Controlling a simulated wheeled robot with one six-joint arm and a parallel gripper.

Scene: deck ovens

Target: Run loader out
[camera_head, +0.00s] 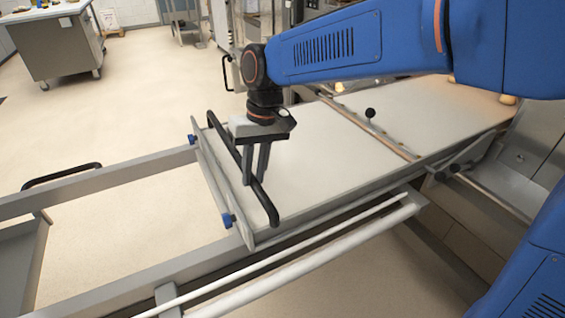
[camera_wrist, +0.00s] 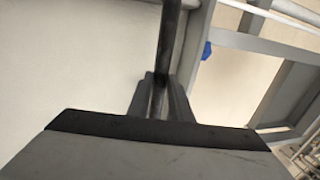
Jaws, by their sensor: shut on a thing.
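The loader (camera_head: 310,140) is a long pale belt deck on a grey metal frame, seen in the head view. Its right end reaches into the oven mouth, where there is a warm glow. A black bar handle (camera_head: 265,203) runs across its left end plate. My gripper (camera_head: 256,180) points down and is shut on this handle near its middle. In the wrist view the handle (camera_wrist: 170,35) runs up from between my fingers (camera_wrist: 160,95), with the pale belt on the left. The fingertips are partly hidden.
A black knob (camera_head: 370,113) stands on a crossbar over the belt. A steel cabinet (camera_head: 55,50) stands at the back left. The floor between is clear.

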